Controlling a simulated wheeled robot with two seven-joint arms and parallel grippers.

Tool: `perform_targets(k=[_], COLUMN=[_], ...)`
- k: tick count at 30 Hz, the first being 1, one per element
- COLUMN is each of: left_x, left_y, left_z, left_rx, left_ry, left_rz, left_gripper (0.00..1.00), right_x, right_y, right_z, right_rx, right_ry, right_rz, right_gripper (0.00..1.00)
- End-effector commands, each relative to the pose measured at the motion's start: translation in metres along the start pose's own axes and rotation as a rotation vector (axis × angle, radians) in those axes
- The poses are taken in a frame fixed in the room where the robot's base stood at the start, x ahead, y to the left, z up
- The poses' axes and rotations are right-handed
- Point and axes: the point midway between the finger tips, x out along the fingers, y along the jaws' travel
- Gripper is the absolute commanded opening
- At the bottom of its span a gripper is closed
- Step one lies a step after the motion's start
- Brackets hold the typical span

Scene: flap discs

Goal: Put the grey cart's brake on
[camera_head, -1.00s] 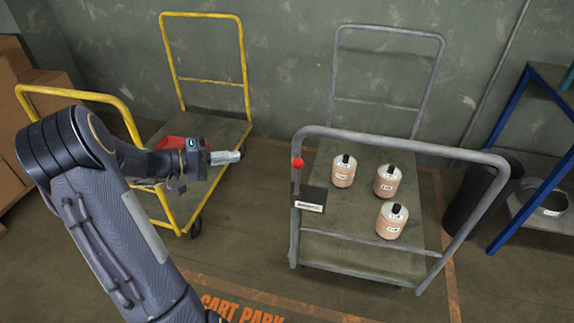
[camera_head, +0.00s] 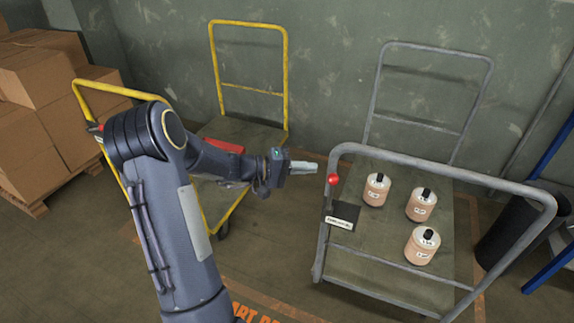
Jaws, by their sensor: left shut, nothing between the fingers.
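The grey cart (camera_head: 387,287) stands to the right, with a grey push handle (camera_head: 437,160) at the near end. A red ball knob (camera_head: 333,179) sits at the left upright of that handle, above a dark plate with a white label (camera_head: 341,222). Several tan canisters with black tops, one of them here (camera_head: 422,245), stand on its deck. My left gripper (camera_head: 314,168) is shut and empty. In the picture its tip lies just left of the red knob, with a small gap. My right gripper is not in view.
A yellow cart (camera_head: 249,83) with a red item (camera_head: 226,146) on it stands behind my left arm. Cardboard boxes (camera_head: 45,75) are stacked at the left. A dark bin (camera_head: 520,225) and blue rack (camera_head: 553,270) are at the right. Orange floor lettering lies in front.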

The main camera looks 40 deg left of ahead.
Motion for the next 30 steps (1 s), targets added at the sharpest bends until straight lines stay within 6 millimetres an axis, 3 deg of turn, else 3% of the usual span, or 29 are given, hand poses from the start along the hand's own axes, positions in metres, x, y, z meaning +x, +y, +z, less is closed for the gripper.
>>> perform_targets(k=[7, 23, 30], left_x=[0.017, 0.020, 0.031], left_y=[0.000, 0.001, 0.007], left_z=[0.019, 0.022, 0.029], left_rx=[-0.002, 0.006, 0.058], left_ry=[0.001, 0.000, -0.002], left_rz=[-0.001, -0.008, -0.078], left_gripper=[0.00, 0.00, 0.00], right_x=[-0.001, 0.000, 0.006], right_y=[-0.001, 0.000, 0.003], right_z=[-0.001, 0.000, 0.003], right_rx=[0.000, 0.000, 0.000], right_ry=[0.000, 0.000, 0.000], right_rz=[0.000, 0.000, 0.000], right_gripper=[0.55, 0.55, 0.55])
